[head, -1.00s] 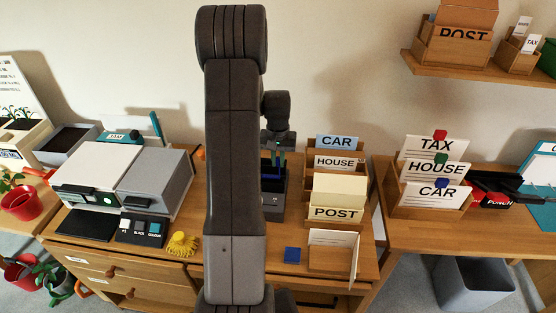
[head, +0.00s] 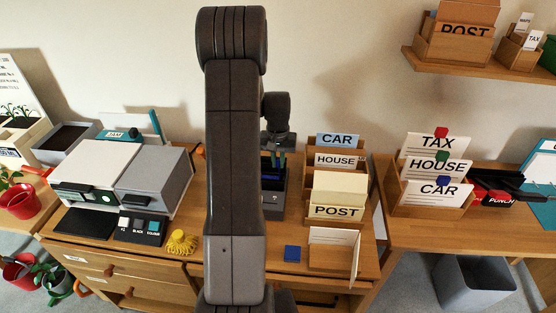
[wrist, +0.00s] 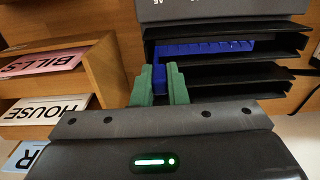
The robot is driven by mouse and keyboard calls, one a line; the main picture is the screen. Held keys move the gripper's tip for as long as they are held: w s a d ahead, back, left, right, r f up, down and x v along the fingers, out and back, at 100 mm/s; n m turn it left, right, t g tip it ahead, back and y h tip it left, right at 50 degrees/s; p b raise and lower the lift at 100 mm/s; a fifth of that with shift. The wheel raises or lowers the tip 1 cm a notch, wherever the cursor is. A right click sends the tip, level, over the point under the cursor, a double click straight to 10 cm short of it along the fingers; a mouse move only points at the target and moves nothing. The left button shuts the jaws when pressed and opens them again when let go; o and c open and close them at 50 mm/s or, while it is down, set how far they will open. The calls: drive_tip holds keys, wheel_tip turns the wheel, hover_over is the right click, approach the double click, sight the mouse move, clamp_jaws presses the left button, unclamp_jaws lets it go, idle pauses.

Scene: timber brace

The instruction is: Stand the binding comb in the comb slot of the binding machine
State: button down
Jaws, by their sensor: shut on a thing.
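The blue binding comb (wrist: 205,47) shows in the wrist view as a long toothed strip, running sideways in front of the dark binding machine (wrist: 225,10). My gripper (wrist: 159,84), with green fingers, is shut on the comb near its left end in that view. The comb lies among the machine's black ledges; I cannot tell whether it is seated in the slot. In the head view the machine (head: 273,205) stands on the desk, partly hidden by my arm. My gripper (head: 274,160) is just above and behind it there, with some blue showing below the fingers.
A wooden card rack (head: 330,180) with CAR, HOUSE and POST cards stands close right of the machine. A grey printer (head: 155,180) is to the left. A yellow tasselled object (head: 181,243) and a blue block (head: 292,254) lie at the front of the desk.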

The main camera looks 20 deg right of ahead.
drive_tip(key=shift+f+b, duration=1.45)
drive_tip(key=shift+f, duration=0.8)
drive_tip(key=c, duration=0.9)
unclamp_jaws()
drive_tip(key=shift+r, duration=0.15)
drive_tip(key=shift+r+p, duration=2.5)
drive_tip(key=shift+r, duration=1.45)
drive_tip(key=shift+f, duration=0.15)
